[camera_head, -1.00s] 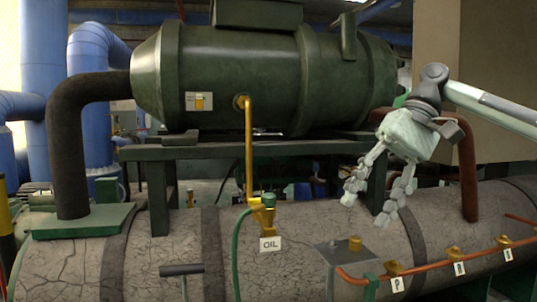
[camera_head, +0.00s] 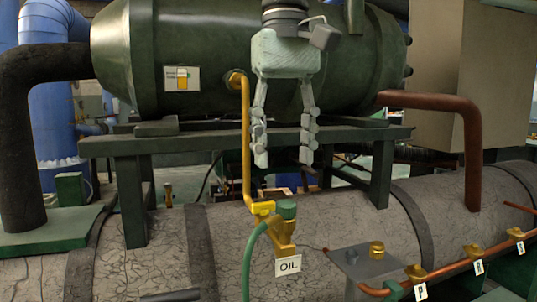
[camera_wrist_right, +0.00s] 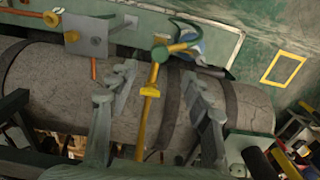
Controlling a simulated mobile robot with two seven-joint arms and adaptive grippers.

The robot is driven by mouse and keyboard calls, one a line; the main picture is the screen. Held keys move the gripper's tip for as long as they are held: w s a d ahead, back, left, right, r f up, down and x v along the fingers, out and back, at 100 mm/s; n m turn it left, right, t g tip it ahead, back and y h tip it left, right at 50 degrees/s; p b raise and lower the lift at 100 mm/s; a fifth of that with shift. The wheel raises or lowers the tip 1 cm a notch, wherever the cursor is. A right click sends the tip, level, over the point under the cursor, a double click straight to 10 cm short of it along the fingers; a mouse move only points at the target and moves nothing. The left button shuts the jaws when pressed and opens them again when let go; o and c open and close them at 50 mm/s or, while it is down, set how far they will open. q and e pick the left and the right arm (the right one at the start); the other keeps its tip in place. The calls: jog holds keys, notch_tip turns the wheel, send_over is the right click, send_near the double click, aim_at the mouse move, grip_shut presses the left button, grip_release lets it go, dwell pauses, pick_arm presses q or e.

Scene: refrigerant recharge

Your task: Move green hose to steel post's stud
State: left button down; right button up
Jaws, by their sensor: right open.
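The green hose (camera_head: 254,257) arches up to a green connector (camera_head: 286,208) on a brass fitting behind the OIL tag. The steel post's grey plate (camera_head: 350,263) stands to the right, with a brass stud (camera_head: 377,250) on top. My right gripper (camera_head: 283,158) is open and empty, fingers down, above the connector and apart from it. In the right wrist view the green connector (camera_wrist_right: 160,53) appears beyond the open fingertips (camera_wrist_right: 160,77), roughly between them. The post's plate (camera_wrist_right: 88,36) shows at upper left there. My left gripper is not in view.
A yellow pipe (camera_head: 246,140) runs down from the green tank (camera_head: 200,50) to a yellow-handled valve (camera_head: 262,208), close to the gripper's left finger in the picture. A green frame (camera_head: 240,139) stands behind. An orange pipe (camera_head: 440,277) lies at the right.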

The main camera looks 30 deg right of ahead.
aim_at(286, 202)
jog(key=f, duration=0.3)
jog(key=shift+s+f, duration=0.35)
jog(key=shift+s, duration=0.05)
notch_tip(286, 202, down, 5)
jog(key=shift+w+d+r, duration=0.1)
jog(key=shift+w+r, duration=0.05)
jog(key=c, duration=1)
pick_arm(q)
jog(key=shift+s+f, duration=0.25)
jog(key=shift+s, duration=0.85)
pick_arm(e)
grip_shut()
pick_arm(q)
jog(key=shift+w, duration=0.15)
